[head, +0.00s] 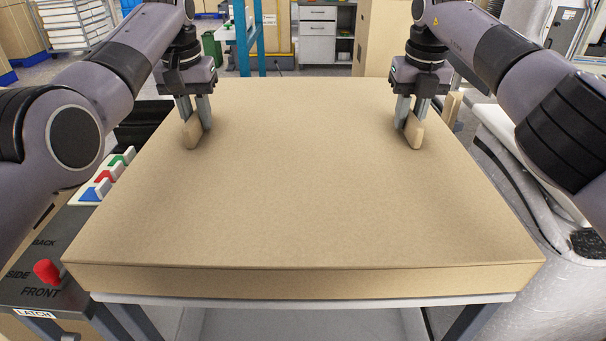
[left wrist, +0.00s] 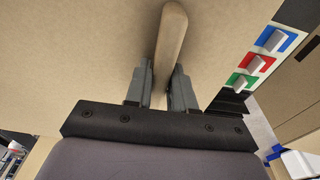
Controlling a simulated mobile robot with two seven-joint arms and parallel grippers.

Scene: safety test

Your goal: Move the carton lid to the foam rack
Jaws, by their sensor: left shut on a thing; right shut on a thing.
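The carton lid (head: 300,190) is a large flat tan board with a shallow front rim, filling the middle of the head view. It has two upright tan handles on its top. My left gripper (head: 194,122) is shut on the left handle (head: 191,133), which also shows between the fingers in the left wrist view (left wrist: 172,35). My right gripper (head: 408,120) is shut on the right handle (head: 414,132). The lid lies level above a grey-topped frame (head: 300,301); whether it rests on it or on a carton is hidden. I cannot identify the foam rack.
A dark panel marked BACK, SIDE, FRONT and LATCH with a red knob (head: 47,271) stands at the left. Red, green and blue switches (head: 103,178) sit behind it. A grey, plastic-looking covered shape (head: 525,190) stands close at the right. A blue post (head: 243,38) rises behind the lid.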

